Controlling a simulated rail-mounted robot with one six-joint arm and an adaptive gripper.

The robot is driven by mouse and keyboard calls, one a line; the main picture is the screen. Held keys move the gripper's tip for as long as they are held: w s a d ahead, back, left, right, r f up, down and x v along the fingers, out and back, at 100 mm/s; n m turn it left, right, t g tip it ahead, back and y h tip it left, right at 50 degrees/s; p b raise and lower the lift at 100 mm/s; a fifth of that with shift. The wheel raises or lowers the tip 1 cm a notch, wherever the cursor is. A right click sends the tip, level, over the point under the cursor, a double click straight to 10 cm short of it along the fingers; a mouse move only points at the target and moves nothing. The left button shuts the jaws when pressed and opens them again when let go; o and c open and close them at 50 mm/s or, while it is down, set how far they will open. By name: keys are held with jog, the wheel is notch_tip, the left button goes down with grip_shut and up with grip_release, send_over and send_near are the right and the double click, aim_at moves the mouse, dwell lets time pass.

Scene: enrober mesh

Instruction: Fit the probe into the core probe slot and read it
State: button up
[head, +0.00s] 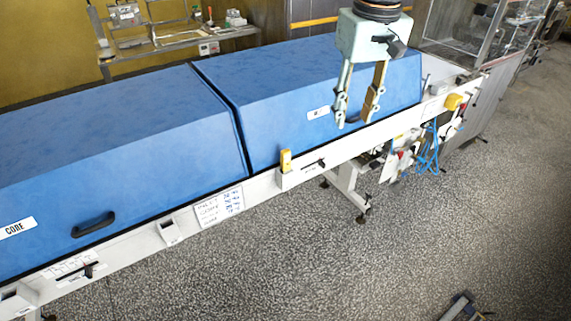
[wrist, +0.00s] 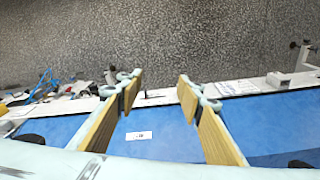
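A yellow probe-like piece (head: 286,160) stands upright in a white holder (head: 298,176) on the white side rail, below the seam between two blue hoods. My gripper (head: 356,122) is open and empty, above and right of it, in front of the right hood (head: 285,95). In the wrist view my gripper (wrist: 158,92) shows its two fingers apart with nothing between them; I cannot make out the yellow piece there. The left hood (head: 110,150) carries a CORE label (head: 15,228). White boxes sit on the rail below it, one near mid-rail (head: 168,232) and one at far left (head: 17,298).
A handwritten board (head: 219,206) hangs on the rail. Small black levers (head: 320,163) stick out from it. A yellow box (head: 453,102) and blue hoses (head: 428,152) are at the right end. The speckled floor (head: 300,260) in front is mostly clear.

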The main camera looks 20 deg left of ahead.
jog(key=w+a+f+n+p, duration=0.25)
jog(key=w+a+f, duration=0.25)
jog(key=a, duration=0.4)
jog(key=g+p, duration=0.1)
jog(key=p, duration=0.3)
send_over(286, 151)
notch_tip(286, 151, down, 8)
jog(key=r, duration=0.1)
jog(key=shift+s+f+n, duration=0.1)
jog(key=shift+f+n, duration=0.15)
jog(key=shift+n, duration=0.2)
jog(key=shift+f, duration=0.15)
jog(key=shift+f, duration=4.15)
jog(key=shift+f, duration=0.1)
jog(key=shift+f+p, duration=0.4)
jog(key=shift+f, duration=2.1)
jog(key=c, duration=1.1)
